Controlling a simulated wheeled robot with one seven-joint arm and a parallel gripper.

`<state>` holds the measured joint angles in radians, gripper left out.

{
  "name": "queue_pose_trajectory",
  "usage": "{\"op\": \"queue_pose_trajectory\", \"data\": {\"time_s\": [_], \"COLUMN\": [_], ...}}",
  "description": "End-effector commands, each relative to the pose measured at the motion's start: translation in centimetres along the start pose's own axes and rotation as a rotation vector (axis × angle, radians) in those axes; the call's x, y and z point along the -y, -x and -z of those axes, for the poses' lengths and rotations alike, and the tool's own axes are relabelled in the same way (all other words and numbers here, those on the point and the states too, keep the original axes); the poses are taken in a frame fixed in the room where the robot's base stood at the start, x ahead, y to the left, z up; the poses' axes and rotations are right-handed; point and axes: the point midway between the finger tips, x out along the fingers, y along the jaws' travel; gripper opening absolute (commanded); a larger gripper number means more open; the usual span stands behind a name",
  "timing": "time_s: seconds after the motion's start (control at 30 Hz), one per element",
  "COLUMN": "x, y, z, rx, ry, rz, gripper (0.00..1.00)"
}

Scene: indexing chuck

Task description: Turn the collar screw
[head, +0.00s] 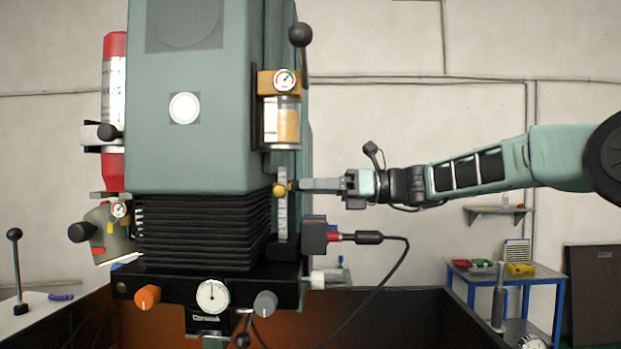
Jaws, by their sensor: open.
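A small brass-yellow knob (280,190) sits on the upright silver scale bar (281,222) at the right side of the green machine head. It looks like the collar screw, but it is too small to be sure. My gripper (297,185) comes in level from the right, with its fingers pointing left and their tips at the knob. The jaws are open. The fingers overlap in this view, so I cannot tell whether they stand around the knob or just beside it, or whether they touch it.
The green machine head (195,110) stands to the left, with black bellows (195,232) below it. An amber-filled cup with a gauge (282,118) hangs above my gripper. A black-cabled connector (340,236) juts out below. Free room lies right of the machine.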

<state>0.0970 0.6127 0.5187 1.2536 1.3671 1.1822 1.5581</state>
Motion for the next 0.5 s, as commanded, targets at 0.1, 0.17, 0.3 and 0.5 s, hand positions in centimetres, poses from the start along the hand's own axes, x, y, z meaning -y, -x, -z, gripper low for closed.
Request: {"op": "queue_pose_trajectory", "data": {"time_s": [0.1, 0.17, 0.3, 0.5], "x": [-0.03, -0.01, 0.02, 0.01], "y": [-0.75, -0.88, -0.92, -0.9], "z": [-0.01, 0.04, 0.1, 0.09], "rx": [-0.001, -0.001, -0.001, -0.001], "ry": [-0.001, -0.001, -0.001, -0.001], "rz": [-0.001, -0.001, 0.0, 0.0], "gripper": [0.41, 0.41, 0.41, 0.16]}}
